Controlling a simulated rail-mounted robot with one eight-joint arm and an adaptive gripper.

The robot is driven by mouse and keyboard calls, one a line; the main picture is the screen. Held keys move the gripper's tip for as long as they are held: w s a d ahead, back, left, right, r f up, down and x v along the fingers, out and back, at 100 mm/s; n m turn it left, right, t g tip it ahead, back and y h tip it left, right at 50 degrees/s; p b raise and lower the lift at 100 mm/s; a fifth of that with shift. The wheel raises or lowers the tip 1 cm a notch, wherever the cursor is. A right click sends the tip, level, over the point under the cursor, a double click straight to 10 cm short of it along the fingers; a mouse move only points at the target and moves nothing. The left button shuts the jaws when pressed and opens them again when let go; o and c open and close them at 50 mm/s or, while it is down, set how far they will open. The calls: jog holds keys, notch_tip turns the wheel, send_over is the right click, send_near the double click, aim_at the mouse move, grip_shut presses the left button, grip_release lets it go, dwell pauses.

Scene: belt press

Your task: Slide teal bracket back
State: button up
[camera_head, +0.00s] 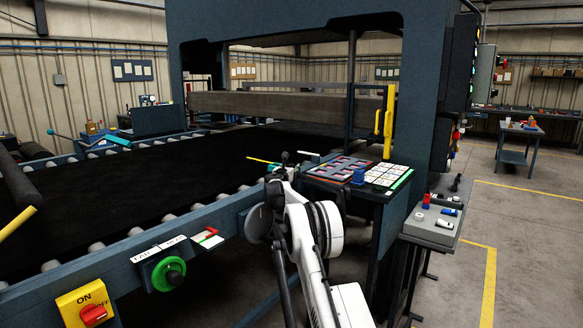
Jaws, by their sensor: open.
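A small teal piece (118,141) sits on the far roller edge of the belt bed, at the left. My gripper (285,157) is a small dark shape at the end of my white arm, above the near edge of the black belt and well to the right of the teal pieces. It is open, and I see nothing held in it. Its fingers are too small to make out clearly.
The black belt (130,190) is mostly clear. The near rail carries a green knob (170,273) and a yellow ON/OFF switch box (87,307). A side table with a sectioned tray (342,168) and a yellow upright handle (388,122) stand right of my gripper, beside the press frame.

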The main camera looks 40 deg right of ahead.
jog(key=shift+x, duration=1.05)
grip_shut()
jog(key=shift+d, duration=0.1)
